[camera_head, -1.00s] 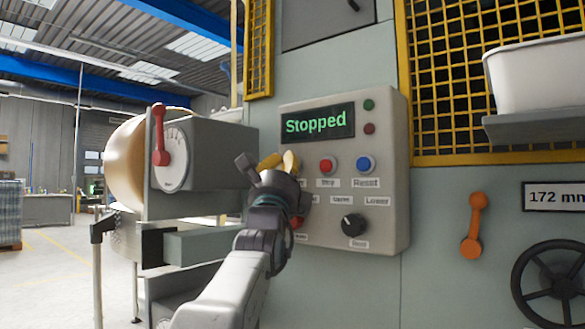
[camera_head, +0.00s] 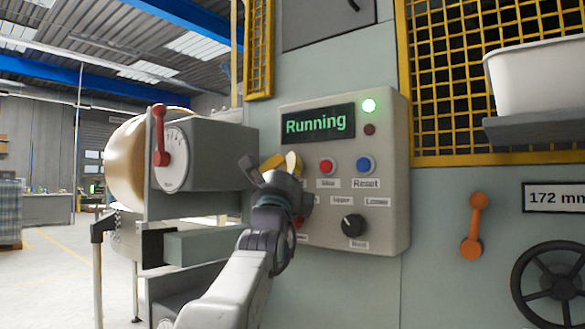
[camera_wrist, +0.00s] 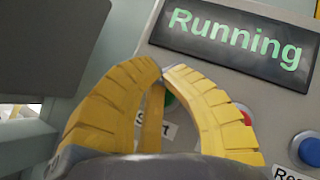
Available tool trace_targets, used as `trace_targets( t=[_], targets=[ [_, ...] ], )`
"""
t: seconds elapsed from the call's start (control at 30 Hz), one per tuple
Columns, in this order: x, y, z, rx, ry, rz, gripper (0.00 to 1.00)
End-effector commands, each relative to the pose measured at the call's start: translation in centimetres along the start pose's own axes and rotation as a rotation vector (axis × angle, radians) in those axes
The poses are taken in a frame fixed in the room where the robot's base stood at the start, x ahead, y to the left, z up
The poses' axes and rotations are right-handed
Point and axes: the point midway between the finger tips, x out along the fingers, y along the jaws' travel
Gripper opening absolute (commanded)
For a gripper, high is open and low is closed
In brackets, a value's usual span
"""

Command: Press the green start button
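The control panel (camera_head: 385,215) shows "Running" in green on its display (camera_head: 318,124). A sliver of the green start button (camera_wrist: 169,99) shows between the fingers, above a partly covered label. In the head view my gripper (camera_head: 281,161) hides the button. I cannot tell whether the fingertips touch it.
A red button (camera_head: 327,166) and a blue reset button (camera_head: 365,165) sit right of my gripper. A black knob (camera_head: 353,225) is below them. A grey box with a red lever (camera_head: 160,135) stands left. An orange lever (camera_head: 474,225) and a handwheel (camera_head: 555,285) are right.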

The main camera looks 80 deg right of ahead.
Motion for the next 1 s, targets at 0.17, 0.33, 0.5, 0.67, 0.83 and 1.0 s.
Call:
trace_targets(
  t=[0.17, 0.33, 0.5, 0.67, 0.83, 1.0],
  targets=[
    [0.0, 0.0, -0.1, 0.000, 0.001, -0.001, 0.00],
    [0.0, 0.0, -0.1, 0.000, 0.001, 0.000, 0.00],
    [-0.2, 0.0, 0.1, 0.000, -0.001, 0.001, 0.00],
    [-0.8, 0.0, 0.5, 0.000, -0.004, 0.003, 0.00],
    [-1.2, -0.1, 0.9, 0.000, -0.006, 0.005, 0.00],
    [-1.3, -0.2, 1.1, 0.000, -0.006, 0.006, 0.00]
  ],
)
